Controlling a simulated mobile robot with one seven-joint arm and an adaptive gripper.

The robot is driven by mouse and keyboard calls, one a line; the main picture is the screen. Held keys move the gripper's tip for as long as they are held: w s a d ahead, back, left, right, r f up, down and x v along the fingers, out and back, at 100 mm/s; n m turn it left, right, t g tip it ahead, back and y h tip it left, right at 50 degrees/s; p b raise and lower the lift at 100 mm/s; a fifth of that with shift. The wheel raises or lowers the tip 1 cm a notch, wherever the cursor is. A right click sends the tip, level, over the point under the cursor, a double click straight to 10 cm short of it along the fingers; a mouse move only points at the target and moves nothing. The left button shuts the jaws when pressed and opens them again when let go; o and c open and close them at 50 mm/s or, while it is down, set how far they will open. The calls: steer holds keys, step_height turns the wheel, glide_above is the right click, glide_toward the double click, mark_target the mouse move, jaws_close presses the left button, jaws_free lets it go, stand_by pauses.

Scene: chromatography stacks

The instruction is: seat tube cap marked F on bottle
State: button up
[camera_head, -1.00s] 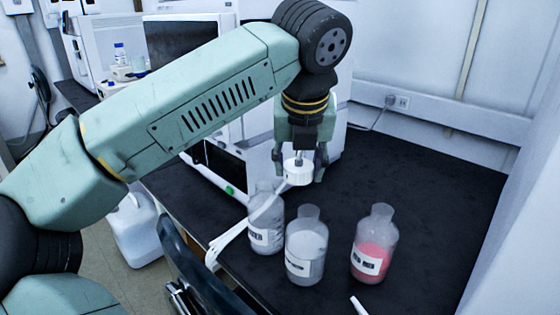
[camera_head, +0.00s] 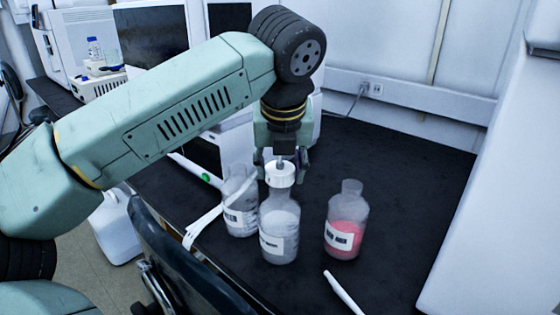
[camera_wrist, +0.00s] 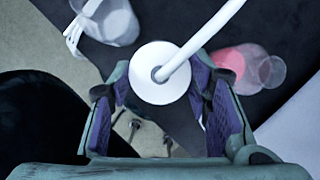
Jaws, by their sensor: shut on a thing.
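My gripper (camera_head: 281,165) is shut on a white round tube cap (camera_head: 280,175), and its fingers sit on both sides of the cap in the wrist view (camera_wrist: 158,72). A white tube leaves the cap's top. In the head view the cap lines up with the neck of the middle clear bottle (camera_head: 279,222) and covers its top. I cannot tell whether they touch. A second clear bottle (camera_head: 239,212) stands to its left, and a bottle with pink liquid (camera_head: 345,232) stands to its right. The labels and any F mark are too small to read.
The bottles stand on a black bench (camera_head: 400,190). A loose white tube (camera_head: 343,290) lies at the front. White instruments stand behind on the left. A dark chair (camera_head: 185,255) is at the bench's left edge. The bench right of the pink bottle is clear.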

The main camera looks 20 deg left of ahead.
mark_target(280, 191)
steer(key=shift+f, duration=0.5)
steer(key=shift+f+b, duration=0.1)
steer(key=shift+b, duration=0.55)
stand_by(0.4)
steer(key=shift+f+b, duration=0.9)
steer(key=shift+f, duration=0.2)
steer(key=shift+f+b, duration=0.3)
steer(key=shift+b, duration=0.25)
steer(key=o, duration=1.3)
steer(key=shift+c, duration=0.2)
steer(key=shift+o, duration=0.4)
